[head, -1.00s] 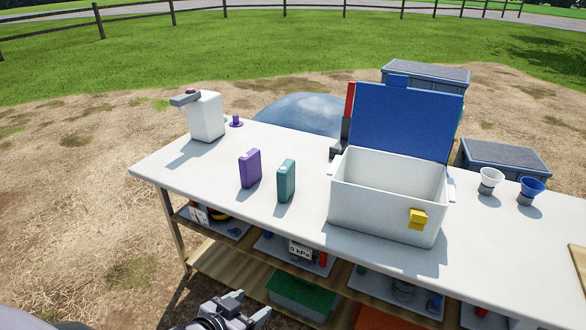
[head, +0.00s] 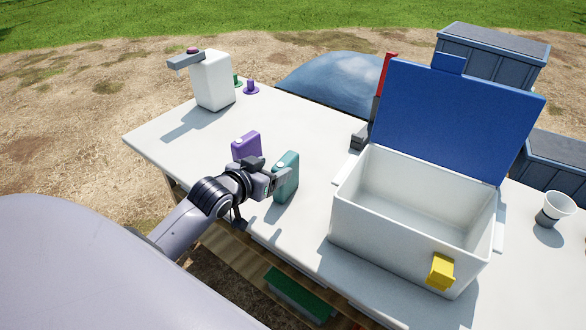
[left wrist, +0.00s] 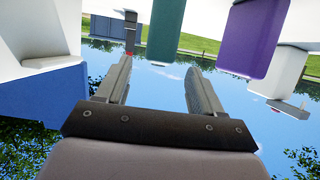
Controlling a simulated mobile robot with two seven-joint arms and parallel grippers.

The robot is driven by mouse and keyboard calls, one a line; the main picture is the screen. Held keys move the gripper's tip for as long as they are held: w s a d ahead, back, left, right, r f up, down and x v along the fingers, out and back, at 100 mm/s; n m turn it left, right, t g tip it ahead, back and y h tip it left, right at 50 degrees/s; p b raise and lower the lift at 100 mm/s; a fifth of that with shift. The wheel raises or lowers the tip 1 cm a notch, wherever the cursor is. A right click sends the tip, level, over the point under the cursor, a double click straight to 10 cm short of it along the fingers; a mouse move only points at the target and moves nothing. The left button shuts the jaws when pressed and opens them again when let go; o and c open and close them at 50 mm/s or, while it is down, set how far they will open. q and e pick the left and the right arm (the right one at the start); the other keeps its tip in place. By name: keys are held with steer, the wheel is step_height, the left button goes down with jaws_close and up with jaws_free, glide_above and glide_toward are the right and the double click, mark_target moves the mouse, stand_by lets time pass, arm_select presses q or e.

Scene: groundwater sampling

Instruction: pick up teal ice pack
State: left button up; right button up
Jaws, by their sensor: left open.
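The teal ice pack (head: 289,178) stands upright on the white table, right of the purple ice pack (head: 246,146). My left gripper (head: 277,182) is open at the near left side of the teal pack in the head view and partly overlaps it. In the left wrist view the open fingers (left wrist: 160,78) point toward the teal pack (left wrist: 165,30), which shows beyond the tips, roughly in line with the gap. The purple pack (left wrist: 250,42) shows to the right there. Whether a finger touches the teal pack cannot be told. My right gripper is not in view.
An open white cooler (head: 400,240) with a blue lid (head: 450,115) and yellow latch stands right of the teal pack. A white jug (head: 212,80) stands at the far left corner. A white cup (head: 556,208) is at the right. The tabletop between is clear.

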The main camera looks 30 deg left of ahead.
mark_target(286, 163)
arm_select(q)
steer(key=shift+x, duration=3.45)
steer(key=shift+s+d+f, duration=0.1)
steer(key=shift+f, duration=0.1)
steer(key=shift+r, duration=0.1)
jaws_close()
